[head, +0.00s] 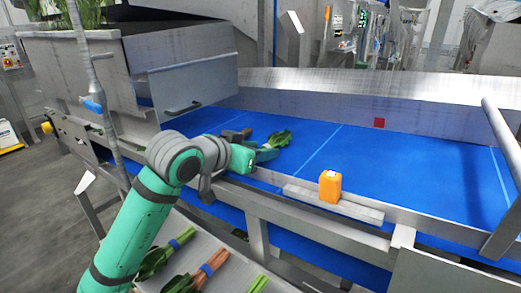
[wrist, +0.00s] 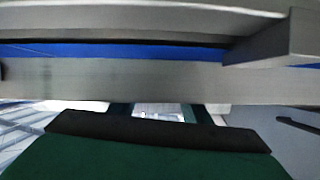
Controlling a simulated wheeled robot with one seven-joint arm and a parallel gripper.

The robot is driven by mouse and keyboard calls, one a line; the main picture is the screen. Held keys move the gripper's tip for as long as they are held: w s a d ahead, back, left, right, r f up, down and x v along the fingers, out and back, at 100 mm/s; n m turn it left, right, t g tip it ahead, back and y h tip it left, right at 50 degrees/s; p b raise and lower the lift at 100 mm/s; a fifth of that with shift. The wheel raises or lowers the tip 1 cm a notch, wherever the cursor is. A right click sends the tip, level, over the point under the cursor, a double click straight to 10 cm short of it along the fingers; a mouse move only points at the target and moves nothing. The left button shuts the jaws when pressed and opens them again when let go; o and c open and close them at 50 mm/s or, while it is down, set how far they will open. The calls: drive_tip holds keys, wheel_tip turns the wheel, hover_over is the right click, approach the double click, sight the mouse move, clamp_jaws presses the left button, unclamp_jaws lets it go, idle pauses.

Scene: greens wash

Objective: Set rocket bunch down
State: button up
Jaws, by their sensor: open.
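A leafy green bunch (head: 280,138), which looks like the rocket bunch, is on the blue belt (head: 375,165) just beyond my gripper. Its lower part is hidden or too small to make out. My gripper (head: 266,154) is low over the near side of the belt, with its jaws open. The leaves lie right at the fingers; I cannot tell whether they touch. In the wrist view, the dark hand fills the bottom, and no bunch shows between the fingers (wrist: 158,112).
An orange box (head: 330,187) stands on a ledge at the belt's near edge. Several banded bunches lie on a sloped tray (head: 222,238) below, one with pinkish stems (head: 205,275). A metal hopper (head: 195,85) stands at the left. The belt's right side is mostly clear.

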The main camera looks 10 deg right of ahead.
drive_tip(key=v, duration=1.1)
drive_tip(key=shift+a, duration=0.2)
drive_tip(key=shift+s, duration=0.15)
